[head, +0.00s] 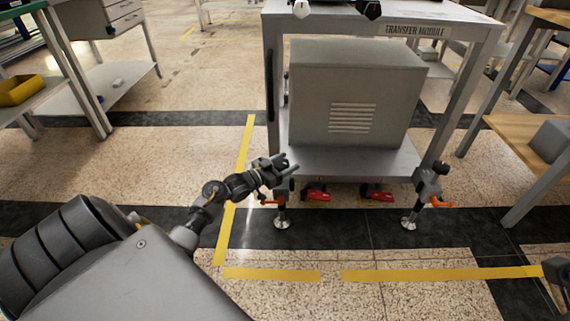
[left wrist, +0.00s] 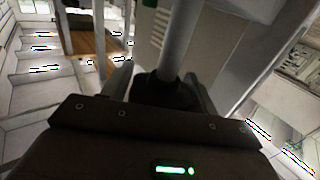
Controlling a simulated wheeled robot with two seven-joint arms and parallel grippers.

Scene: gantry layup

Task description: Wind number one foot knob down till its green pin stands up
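The transfer module (head: 405,30) stands ahead on feet. My left gripper (head: 287,164) is at its front left corner, above the left front foot (head: 282,215). In the left wrist view a dark knob (left wrist: 165,92) sits between the two fingers, below a grey post (left wrist: 180,40). The fingers lie close along both sides of the knob; whether they press on it I cannot tell. In the head view the gripper hides most of this knob. No number and no raised green pin can be made out. A dark part at the right edge looks like my right gripper (head: 556,272).
The other front foot has a black knob (head: 440,168) and an orange lever (head: 441,203). Red casters (head: 316,193) sit under the lower shelf. Yellow tape (head: 272,274) marks the floor. A wooden bench (head: 535,138) stands right, a table with a yellow bin (head: 20,90) left.

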